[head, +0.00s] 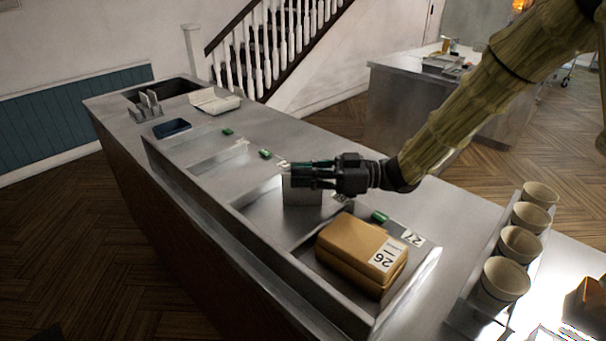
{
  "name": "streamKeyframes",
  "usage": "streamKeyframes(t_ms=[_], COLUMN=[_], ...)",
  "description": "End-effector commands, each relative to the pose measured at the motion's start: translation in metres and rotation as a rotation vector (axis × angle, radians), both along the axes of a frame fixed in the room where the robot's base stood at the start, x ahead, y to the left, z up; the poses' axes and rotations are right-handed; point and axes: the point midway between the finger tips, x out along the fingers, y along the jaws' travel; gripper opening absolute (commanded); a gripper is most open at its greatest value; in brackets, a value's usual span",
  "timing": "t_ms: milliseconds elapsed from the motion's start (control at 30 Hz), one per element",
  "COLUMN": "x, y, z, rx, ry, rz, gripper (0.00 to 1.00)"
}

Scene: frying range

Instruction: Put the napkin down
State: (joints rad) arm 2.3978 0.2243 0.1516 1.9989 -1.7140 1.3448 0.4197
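My gripper (312,173) is over the middle of the steel counter tray, its fingers pointing left. A flat grey, squarish piece (302,196), which looks like the napkin, hangs down from between the fingers. Its top edge is partly hidden by the near finger. It appears held, upright, above or inside a tray compartment; whether its lower edge touches the tray I cannot tell.
A tan box (357,250) labelled 26 fills the nearest compartment. Small green blocks (265,154) and number labels line the tray's far edge. Cups (505,281) stand in a rack at right. A dark blue case (172,128) and white open container (215,101) lie farther left.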

Motion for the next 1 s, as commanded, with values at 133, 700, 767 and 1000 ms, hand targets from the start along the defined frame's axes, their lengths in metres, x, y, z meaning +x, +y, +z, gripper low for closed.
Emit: streamKeyframes(t_ms=[133,700,767,1000], x=[-0.007,-0.006,-0.006,-0.004], y=[0.001,-0.013,-0.024,-0.069], z=[-0.015,-0.005,-0.004,0.0], rx=[-0.009,-0.01,-0.009,-0.006], ry=[0.026,0.027,0.024,0.018], rz=[0.005,0.001,-0.001,-0.002], gripper=[0.27,0.27,0.27,0.27])
